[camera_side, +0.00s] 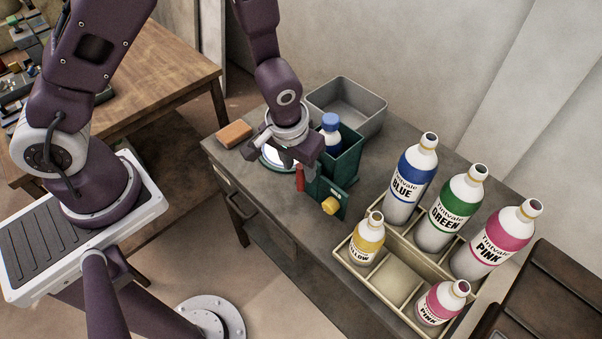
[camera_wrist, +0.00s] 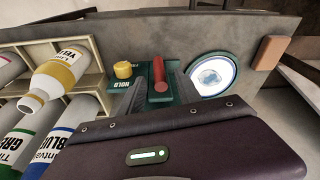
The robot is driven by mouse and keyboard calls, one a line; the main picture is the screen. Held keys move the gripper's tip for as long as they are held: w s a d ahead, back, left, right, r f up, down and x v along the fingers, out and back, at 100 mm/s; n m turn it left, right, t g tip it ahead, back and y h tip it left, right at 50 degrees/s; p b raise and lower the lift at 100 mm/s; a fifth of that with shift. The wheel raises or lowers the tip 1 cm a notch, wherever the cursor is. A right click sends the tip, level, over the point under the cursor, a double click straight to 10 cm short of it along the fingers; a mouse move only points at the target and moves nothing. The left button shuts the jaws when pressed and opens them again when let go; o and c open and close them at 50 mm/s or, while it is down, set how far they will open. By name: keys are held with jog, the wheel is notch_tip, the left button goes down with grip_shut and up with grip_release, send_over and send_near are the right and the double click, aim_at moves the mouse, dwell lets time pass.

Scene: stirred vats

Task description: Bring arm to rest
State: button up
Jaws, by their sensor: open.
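My gripper (camera_side: 293,164) is open, low over the dark workbench (camera_side: 240,165). In the wrist view my gripper (camera_wrist: 155,90) has its two grey fingers apart, with a red lever (camera_wrist: 158,72) showing between them. I cannot tell whether they touch it. In the side view the red lever (camera_side: 300,180) shows just below the gripper. A yellow knob (camera_side: 330,205) sits on a green panel (camera_wrist: 118,85) marked HOLD.
A green bin (camera_side: 347,160) holds a blue-capped bottle (camera_side: 330,135). A grey tray (camera_side: 348,105) stands behind. An orange-brown block (camera_side: 234,134) lies at left. A beige crate (camera_side: 400,275) at right holds several labelled bottles, including blue (camera_side: 410,175), green (camera_side: 452,210) and yellow (camera_side: 367,240).

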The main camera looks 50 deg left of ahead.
jog(key=shift+v, duration=0.75)
jog(key=shift+r, duration=0.1)
jog(key=s+a+r+t+h, duration=0.1)
jog(key=s+a+r, duration=0.1)
jog(key=r, duration=0.6)
jog(key=s+a+r, duration=0.1)
jog(key=r, duration=0.8)
jog(key=s+a+r+m+t, duration=0.1)
jog(key=s+a+r, duration=0.1)
jog(key=s+r, duration=0.2)
jog(key=s+a+r+m+t, duration=0.1)
jog(key=s+r, duration=0.3)
jog(key=s, duration=0.6)
jog(key=shift+a+r, duration=0.35)
jog(key=shift+a, duration=0.25)
